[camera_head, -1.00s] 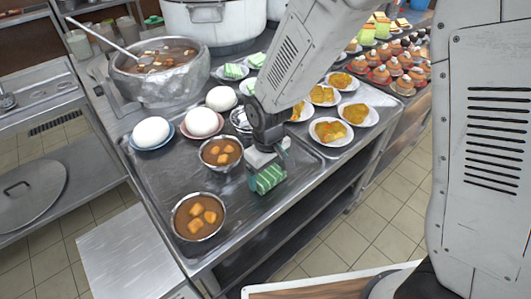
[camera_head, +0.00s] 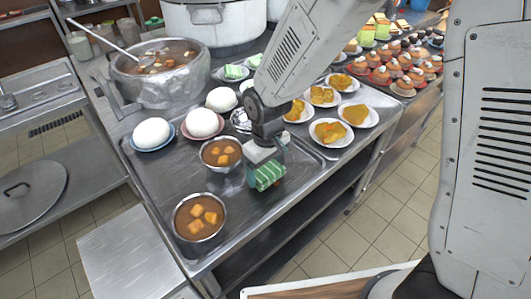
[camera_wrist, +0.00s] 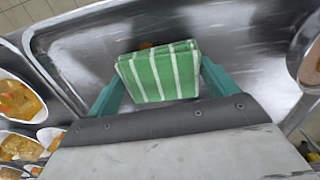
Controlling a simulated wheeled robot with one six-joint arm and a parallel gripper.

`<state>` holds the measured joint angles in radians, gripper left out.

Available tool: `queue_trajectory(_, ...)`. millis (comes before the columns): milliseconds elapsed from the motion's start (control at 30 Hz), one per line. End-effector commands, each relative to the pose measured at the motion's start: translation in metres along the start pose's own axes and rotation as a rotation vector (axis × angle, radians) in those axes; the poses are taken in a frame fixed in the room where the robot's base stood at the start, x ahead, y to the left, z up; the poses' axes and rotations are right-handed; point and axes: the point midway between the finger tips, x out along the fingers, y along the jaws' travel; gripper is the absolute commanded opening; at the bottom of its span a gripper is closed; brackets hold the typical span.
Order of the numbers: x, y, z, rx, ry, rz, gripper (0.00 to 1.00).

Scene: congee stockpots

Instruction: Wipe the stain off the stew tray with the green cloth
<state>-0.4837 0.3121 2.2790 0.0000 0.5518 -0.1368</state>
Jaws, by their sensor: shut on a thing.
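My gripper (camera_head: 264,160) is shut on the green cloth (camera_head: 268,175), a folded piece with white stripes, over the right part of the metal stew tray (camera_head: 160,180). In the wrist view the cloth (camera_wrist: 160,72) sits between my two teal fingers, above the bare tray surface (camera_wrist: 90,35). A small brown-orange spot, apparently the stain (camera_wrist: 146,45), shows just past the cloth's far edge; the rest of it may be hidden under the cloth. I cannot tell whether the cloth touches the tray.
Two stew bowls (camera_head: 200,217) (camera_head: 220,153) stand left of the cloth. White round buns (camera_head: 151,132) on plates and a large stew pot (camera_head: 160,75) are behind. Plates of yellow food (camera_head: 330,131) stand to the right, beyond the tray rim. The tray's front right is clear.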

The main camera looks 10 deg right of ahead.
Motion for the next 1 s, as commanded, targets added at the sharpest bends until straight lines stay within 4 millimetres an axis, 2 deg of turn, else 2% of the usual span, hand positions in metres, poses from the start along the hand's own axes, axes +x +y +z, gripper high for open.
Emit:
queue_trajectory(600, -0.056, 0.003, 0.001, 0.005, 0.004, 0.001, 0.64)
queue_trajectory(1000, -0.062, 0.003, 0.001, 0.005, 0.001, 0.0, 0.64)
